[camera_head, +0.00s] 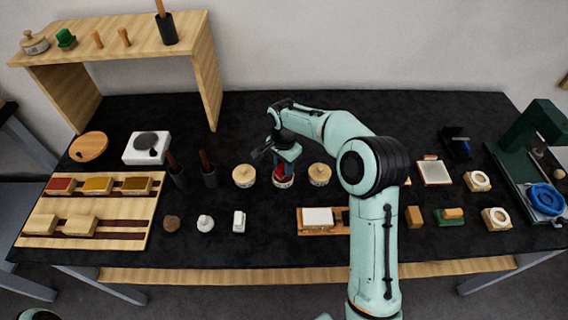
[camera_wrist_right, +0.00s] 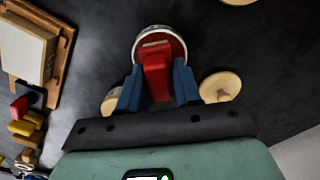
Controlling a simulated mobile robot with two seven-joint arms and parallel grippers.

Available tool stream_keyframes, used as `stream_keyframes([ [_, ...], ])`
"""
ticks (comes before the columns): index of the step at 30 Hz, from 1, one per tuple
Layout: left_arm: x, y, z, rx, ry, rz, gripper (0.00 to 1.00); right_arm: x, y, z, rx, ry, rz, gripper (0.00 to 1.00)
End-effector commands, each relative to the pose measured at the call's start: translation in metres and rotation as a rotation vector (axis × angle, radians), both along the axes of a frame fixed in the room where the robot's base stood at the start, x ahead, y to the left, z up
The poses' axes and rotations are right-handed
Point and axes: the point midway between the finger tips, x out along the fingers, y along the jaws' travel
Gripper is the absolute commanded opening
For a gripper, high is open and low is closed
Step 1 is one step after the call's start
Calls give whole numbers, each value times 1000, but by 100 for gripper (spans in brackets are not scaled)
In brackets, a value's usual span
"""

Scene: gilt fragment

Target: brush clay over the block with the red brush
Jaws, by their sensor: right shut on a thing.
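My right gripper (camera_head: 283,168) points down at an open round pot (camera_head: 283,183) in the middle of the table. In the right wrist view the gripper (camera_wrist_right: 158,92) has its blue fingers shut on the red brush (camera_wrist_right: 156,68). The brush's far end is over or inside the white-rimmed pot (camera_wrist_right: 178,37); its tip is hidden, so I cannot tell whether it touches clay. The white block (camera_head: 318,216) lies on a wooden board (camera_head: 304,232), right of and nearer than the pot. It also shows in the right wrist view (camera_wrist_right: 26,48). My left gripper is out of view.
Lidded pots stand left (camera_head: 244,177) and right (camera_head: 320,175) of the open pot. Two dark holders with upright handles (camera_head: 209,178) are farther left, beside a board (camera_head: 100,228) with coloured blocks. A wooden shelf (camera_head: 130,40) stands behind. A green press (camera_head: 525,140) stands far right.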

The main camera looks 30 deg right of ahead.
Motion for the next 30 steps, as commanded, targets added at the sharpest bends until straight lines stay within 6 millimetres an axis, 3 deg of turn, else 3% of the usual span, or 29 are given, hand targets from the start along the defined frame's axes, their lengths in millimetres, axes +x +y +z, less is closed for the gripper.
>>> stream_keyframes([
  [30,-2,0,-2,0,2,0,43,0,0,-5,1,0,1,9],
])
